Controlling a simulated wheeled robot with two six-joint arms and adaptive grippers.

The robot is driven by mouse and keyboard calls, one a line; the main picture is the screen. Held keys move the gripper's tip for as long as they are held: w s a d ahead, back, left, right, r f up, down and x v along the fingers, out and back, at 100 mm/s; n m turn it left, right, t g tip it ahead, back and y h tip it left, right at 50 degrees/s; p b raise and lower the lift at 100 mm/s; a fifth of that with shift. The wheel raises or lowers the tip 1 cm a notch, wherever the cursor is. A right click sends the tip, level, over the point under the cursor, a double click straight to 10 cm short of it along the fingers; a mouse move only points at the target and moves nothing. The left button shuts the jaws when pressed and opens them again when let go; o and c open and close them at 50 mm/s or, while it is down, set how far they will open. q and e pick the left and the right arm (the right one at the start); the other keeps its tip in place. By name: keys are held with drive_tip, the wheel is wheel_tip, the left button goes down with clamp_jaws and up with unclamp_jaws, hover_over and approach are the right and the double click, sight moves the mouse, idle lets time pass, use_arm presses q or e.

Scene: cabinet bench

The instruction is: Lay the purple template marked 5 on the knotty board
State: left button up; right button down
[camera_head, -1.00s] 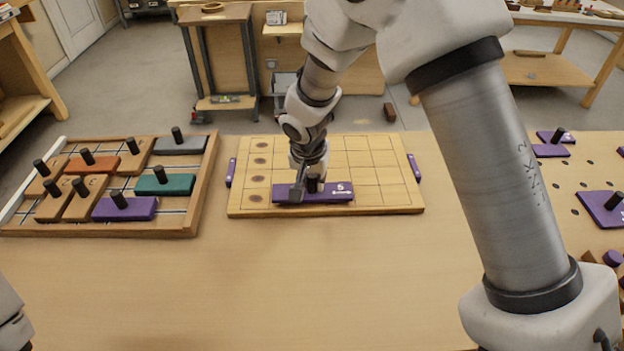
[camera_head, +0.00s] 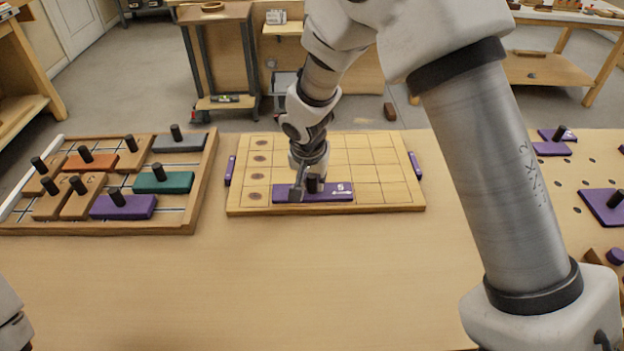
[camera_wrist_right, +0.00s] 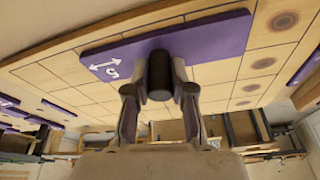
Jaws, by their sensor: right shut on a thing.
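The purple template marked 5 (camera_head: 335,193) is a flat bar with a white number and a double arrow. It lies over the front part of the knotty board (camera_head: 385,200), a gridded wooden board with dark knots down its left column. My right gripper (camera_head: 312,184) is shut on the template's black knob, which shows in the right wrist view (camera_wrist_right: 160,75). The template (camera_wrist_right: 112,64) looks level with the grid; whether it touches the board I cannot tell. My left gripper is not in view; only a bit of my left arm shows at the lower left edge.
A wooden tray (camera_head: 190,224) at the left holds several knobbed blocks in orange, green, grey, purple and wood. At the right, more purple pieces (camera_head: 604,205) sit on a surface with holes. The bench front (camera_head: 250,290) is clear.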

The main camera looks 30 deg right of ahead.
drive_tip(key=shift+f, duration=0.1)
idle(0.7)
drive_tip(key=c, duration=0.5)
unclamp_jaws()
wheel_tip(320, 180, up, 8)
drive_tip(key=p, duration=0.6)
idle(0.6)
